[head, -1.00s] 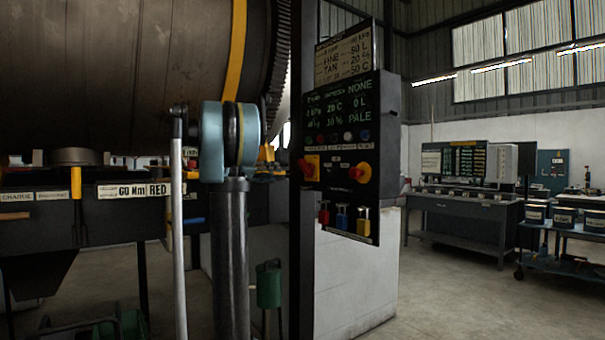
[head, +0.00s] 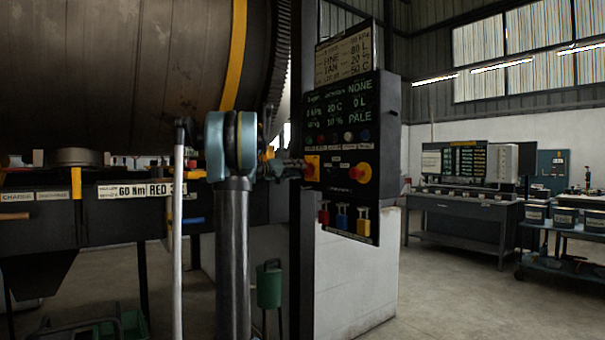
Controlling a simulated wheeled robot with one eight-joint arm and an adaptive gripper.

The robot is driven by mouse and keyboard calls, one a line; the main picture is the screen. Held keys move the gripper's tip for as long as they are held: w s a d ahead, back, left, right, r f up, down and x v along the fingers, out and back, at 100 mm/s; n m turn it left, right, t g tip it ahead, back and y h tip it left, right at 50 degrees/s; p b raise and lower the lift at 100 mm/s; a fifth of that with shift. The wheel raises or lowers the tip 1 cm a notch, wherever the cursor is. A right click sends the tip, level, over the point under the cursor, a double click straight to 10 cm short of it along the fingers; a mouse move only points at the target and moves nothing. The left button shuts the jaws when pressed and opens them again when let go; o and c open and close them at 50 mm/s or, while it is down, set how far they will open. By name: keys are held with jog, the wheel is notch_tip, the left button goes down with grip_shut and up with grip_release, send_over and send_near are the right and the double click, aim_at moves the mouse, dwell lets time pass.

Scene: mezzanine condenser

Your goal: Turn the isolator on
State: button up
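The black control panel (head: 349,190) stands right of centre on a dark post. At its left edge is a yellow plate with a red knob, which looks like the isolator (head: 312,168). My gripper (head: 296,167) shows small and dark just left of this knob, reaching in from behind my arm's blue-grey joint. Its tips are at or very near the knob; I cannot tell whether they touch. Whether the fingers are open or shut is too small and dark to see. The position of the knob's handle is not clear either.
A second red knob on yellow (head: 361,172) sits to the right on the panel. Red, blue and yellow padlock-like pieces (head: 342,217) hang below. A large drum (head: 120,70) fills the upper left. A workbench (head: 460,220) stands at the right; the floor before it is clear.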

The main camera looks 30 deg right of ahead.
jog(key=shift+w+d, duration=0.2)
jog(key=shift+d, duration=2.05)
grip_shut()
